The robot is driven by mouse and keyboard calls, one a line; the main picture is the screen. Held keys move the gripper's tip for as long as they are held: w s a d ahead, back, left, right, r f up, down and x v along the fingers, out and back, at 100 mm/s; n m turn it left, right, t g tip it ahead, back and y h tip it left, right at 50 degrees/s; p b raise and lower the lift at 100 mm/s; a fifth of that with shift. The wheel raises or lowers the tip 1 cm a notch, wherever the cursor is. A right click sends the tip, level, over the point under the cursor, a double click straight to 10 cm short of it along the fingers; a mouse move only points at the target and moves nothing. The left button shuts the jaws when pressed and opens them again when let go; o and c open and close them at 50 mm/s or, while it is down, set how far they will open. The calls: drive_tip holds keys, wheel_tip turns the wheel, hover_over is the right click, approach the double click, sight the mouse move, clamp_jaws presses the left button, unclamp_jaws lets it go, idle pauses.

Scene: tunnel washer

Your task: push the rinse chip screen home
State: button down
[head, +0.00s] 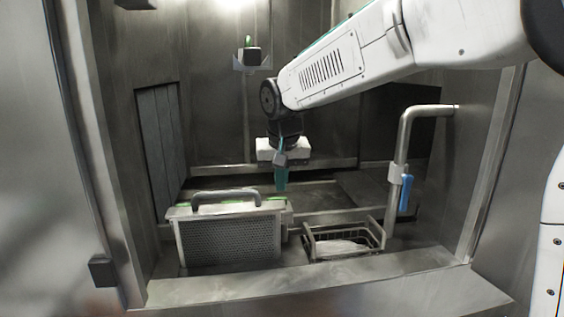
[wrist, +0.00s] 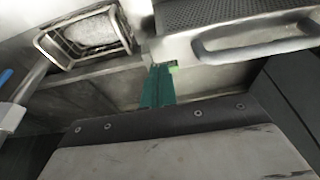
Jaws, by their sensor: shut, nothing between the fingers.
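The rinse chip screen (head: 228,240) is a grey perforated metal panel with a bar handle (head: 226,196) along its top. It stands upright at the left front of the washer bay. In the wrist view the screen (wrist: 225,14) and its handle (wrist: 262,43) show at the upper right. My gripper (head: 281,187) has teal fingers, shut and empty, pointing down behind the screen's right end. In the wrist view the fingers (wrist: 157,82) show near the screen's corner beside a small green mark. I cannot tell whether they touch it, or how far in the screen sits.
A wire basket (head: 343,243) with pale contents stands right of the screen. A bent pipe (head: 402,150) with a blue handle (head: 406,192) rises further right. A black box with a green top (head: 251,54) is on the back wall. The front ledge (head: 300,283) is clear.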

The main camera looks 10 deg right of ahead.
sight(282, 259)
drive_tip(key=shift+f, duration=1.75)
drive_tip(key=shift+s+f, duration=0.1)
drive_tip(key=shift+f, duration=0.05)
wheel_tip(282, 259, down, 16)
drive_tip(key=shift+s+r, duration=0.1)
drive_tip(key=shift+r, duration=0.15)
drive_tip(key=shift+s+f, duration=0.1)
